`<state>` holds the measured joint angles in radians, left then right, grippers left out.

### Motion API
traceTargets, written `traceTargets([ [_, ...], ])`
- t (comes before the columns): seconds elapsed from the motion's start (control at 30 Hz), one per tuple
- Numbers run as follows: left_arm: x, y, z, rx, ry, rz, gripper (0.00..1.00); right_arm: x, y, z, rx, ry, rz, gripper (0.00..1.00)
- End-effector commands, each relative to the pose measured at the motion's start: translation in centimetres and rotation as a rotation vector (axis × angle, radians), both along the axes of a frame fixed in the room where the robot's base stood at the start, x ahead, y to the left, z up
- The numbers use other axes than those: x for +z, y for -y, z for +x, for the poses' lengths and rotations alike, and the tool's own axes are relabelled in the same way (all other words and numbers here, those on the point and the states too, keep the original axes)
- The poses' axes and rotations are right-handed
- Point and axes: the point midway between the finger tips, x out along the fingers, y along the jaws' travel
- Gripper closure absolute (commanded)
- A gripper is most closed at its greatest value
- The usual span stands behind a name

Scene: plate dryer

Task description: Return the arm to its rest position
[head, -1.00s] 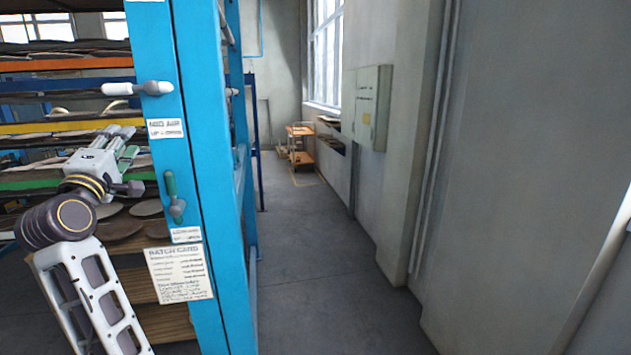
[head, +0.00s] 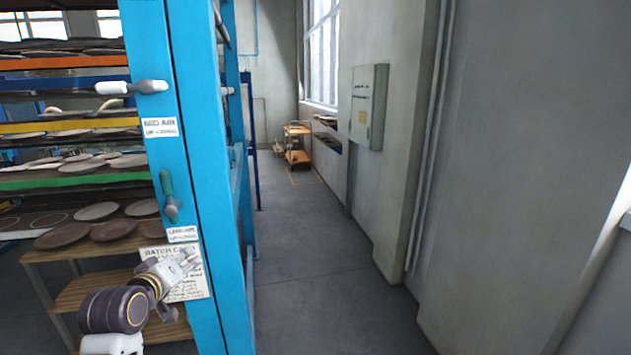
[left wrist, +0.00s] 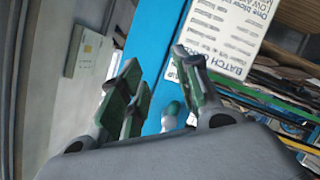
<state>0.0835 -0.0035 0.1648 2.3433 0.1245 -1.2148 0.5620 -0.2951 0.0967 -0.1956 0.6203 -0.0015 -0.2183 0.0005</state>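My left arm comes in at the lower left of the head view. Its gripper (head: 194,262) is low, in front of the batch card (head: 187,291) on the blue post (head: 190,120) and covers part of it. In the left wrist view the green-padded fingers (left wrist: 158,75) stand apart with nothing between them. The batch card (left wrist: 228,35) and blue post (left wrist: 158,45) show beyond them. My right gripper is in neither view.
A white-handled lever (head: 130,87) and a green-handled lever (head: 169,195) are on the post above my left gripper. Shelves with dark round plates (head: 62,235) stand left of it. A clear grey aisle (head: 310,250) runs right of the rack, along a wall with a grey box (head: 365,107).

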Motion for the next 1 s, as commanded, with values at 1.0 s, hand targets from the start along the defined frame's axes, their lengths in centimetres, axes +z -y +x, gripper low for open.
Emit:
traceTargets([
  [1.0,-24.5,8.0,-19.5,-0.492,-0.701,0.489,0.67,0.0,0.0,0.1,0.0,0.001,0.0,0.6],
])
